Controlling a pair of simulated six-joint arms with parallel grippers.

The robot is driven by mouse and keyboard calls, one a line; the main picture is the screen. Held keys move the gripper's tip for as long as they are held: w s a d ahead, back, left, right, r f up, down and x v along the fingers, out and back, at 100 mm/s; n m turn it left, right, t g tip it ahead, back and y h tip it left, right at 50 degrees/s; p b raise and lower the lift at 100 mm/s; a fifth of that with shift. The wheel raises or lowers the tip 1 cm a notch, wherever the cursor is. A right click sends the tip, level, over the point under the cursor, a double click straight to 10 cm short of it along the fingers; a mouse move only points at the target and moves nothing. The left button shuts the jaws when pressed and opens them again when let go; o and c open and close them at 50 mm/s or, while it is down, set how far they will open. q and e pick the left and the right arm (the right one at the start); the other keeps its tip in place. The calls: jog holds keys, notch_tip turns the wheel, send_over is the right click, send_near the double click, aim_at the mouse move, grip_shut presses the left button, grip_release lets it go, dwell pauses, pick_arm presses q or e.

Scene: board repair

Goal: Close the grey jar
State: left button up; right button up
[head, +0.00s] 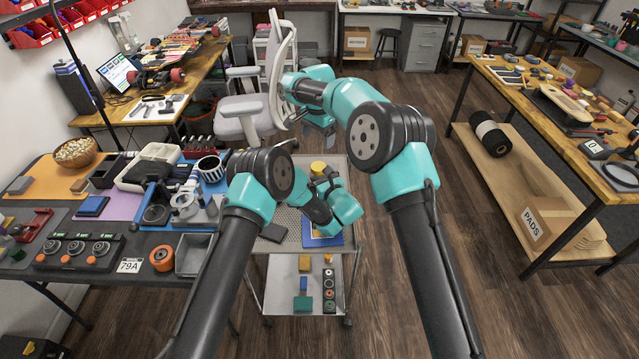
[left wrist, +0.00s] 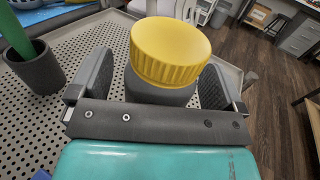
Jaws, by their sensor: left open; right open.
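The grey jar (left wrist: 160,94) stands on a perforated tray top, its body partly hidden behind my left gripper's palm. A yellow ribbed lid (left wrist: 172,50) sits on its mouth; I cannot tell whether it is screwed tight. The lid also shows in the head view (head: 318,167). My left gripper (left wrist: 155,85) is open, with one finger on each side of the jar below the lid. In the head view my left gripper (head: 324,181) is at the jar. My right gripper (head: 328,137) is open beyond and above the jar, apart from it.
A dark grey cup (left wrist: 38,70) with a green stick stands left of the jar on the perforated trolley top (left wrist: 75,125). A blue item (head: 326,240) and a dark flat piece (head: 273,232) lie on the trolley's near part. A crowded bench (head: 110,215) is at left.

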pick_arm(q)
jog(key=shift+d, duration=0.1)
jog(key=v, duration=1.7)
jog(key=shift+s+d, duration=0.1)
jog(key=shift+s, duration=0.05)
